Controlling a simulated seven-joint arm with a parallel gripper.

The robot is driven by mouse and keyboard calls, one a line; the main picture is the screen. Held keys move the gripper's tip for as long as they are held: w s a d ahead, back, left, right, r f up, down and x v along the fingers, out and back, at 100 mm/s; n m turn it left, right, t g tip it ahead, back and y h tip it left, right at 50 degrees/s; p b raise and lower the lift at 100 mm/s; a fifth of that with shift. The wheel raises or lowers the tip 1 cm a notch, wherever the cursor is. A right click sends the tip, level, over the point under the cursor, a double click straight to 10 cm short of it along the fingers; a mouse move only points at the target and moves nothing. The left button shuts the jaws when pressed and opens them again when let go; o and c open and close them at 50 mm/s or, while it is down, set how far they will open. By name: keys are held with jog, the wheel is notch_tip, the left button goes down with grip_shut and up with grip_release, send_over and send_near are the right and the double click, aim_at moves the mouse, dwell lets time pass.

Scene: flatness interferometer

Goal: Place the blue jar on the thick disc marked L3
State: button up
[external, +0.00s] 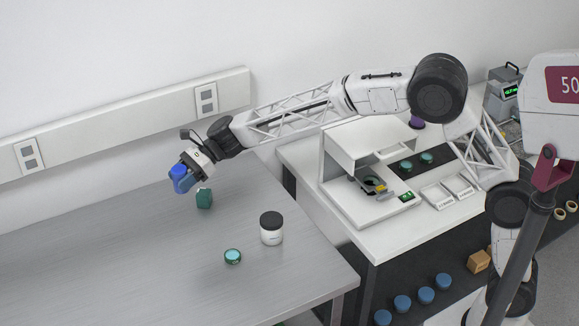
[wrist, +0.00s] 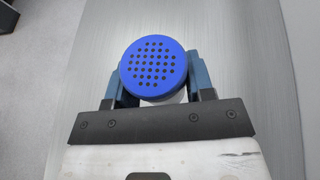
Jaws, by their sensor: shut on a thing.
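The blue jar (wrist: 153,68) fills the space between my fingers in the wrist view. Its blue lid is round with many small dark holes, and a bit of white body shows below. My gripper (external: 182,184) is shut on it and holds it above the left table in the external view, where the blue lid (external: 178,170) shows small. A green-rimmed disc with a pale teal top (external: 233,256) lies flat on that table, right and nearer than my gripper. Two similar discs (external: 406,166) (external: 426,158) sit on the white-topped bench. No L3 marking is readable.
A white jar with a black lid (external: 271,236) stands near the disc. A white instrument (external: 350,160) is on the bench at right. The table's left part is clear.

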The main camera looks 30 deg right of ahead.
jog(key=w+d+r+m+t, duration=0.15)
jog(key=w+d, duration=0.45)
jog(key=d, duration=1.1)
jog(key=w+d+m+t, duration=0.3)
jog(key=w+d, duration=0.2)
jog(key=d, duration=1.2)
jog(key=w+d+m+t, duration=0.25)
jog(key=w+d, duration=0.35)
jog(key=d, duration=1.1)
jog(key=s+d+m+t+h, duration=0.2)
jog(key=s+d, duration=0.1)
jog(key=d, duration=1.3)
jog(key=s+d+m+t+h, duration=0.2)
jog(key=s+d, duration=0.2)
jog(key=d, duration=1.1)
jog(key=s+d+m+t+h, duration=0.1)
jog(key=s+d, duration=0.3)
jog(key=d, duration=0.4)
jog(key=s+d+m+t+h, duration=0.1)
jog(key=s+d, duration=0.4)
jog(key=d, duration=0.3)
jog(key=f, duration=0.5)
jog(key=shift+w+a+f, duration=0.15)
jog(key=shift+a+f, duration=0.05)
jog(key=shift+w, duration=0.15)
